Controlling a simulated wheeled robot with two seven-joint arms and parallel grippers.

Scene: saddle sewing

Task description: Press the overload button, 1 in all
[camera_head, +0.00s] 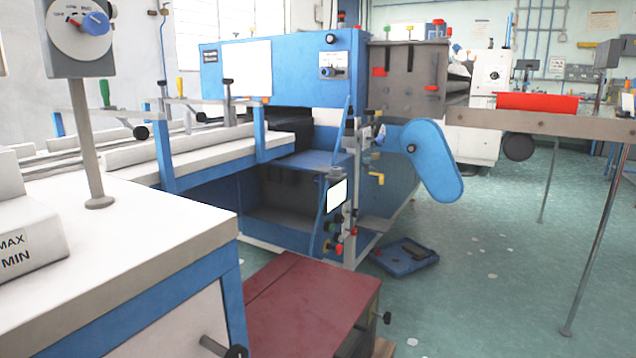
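No label in the camera_head view reads as overload, so I cannot tell which control is the overload button. A blue machine (290,75) stands in the middle. A small control panel (334,66) with a blue knob is on its front. Lower down, a post carries small knobs, among them a green one (333,227) and a red one (339,249). At the upper left, a grey box (75,38) on a pole has a white dial with a blue-and-red knob. Neither of my grippers is in view.
A white-topped bench (130,240) fills the left foreground, with a block marked MAX and MIN (22,245). A dark red table (305,305) stands in front of the machine. A blue tray (404,258) lies on the green floor. The floor at the right is mostly clear.

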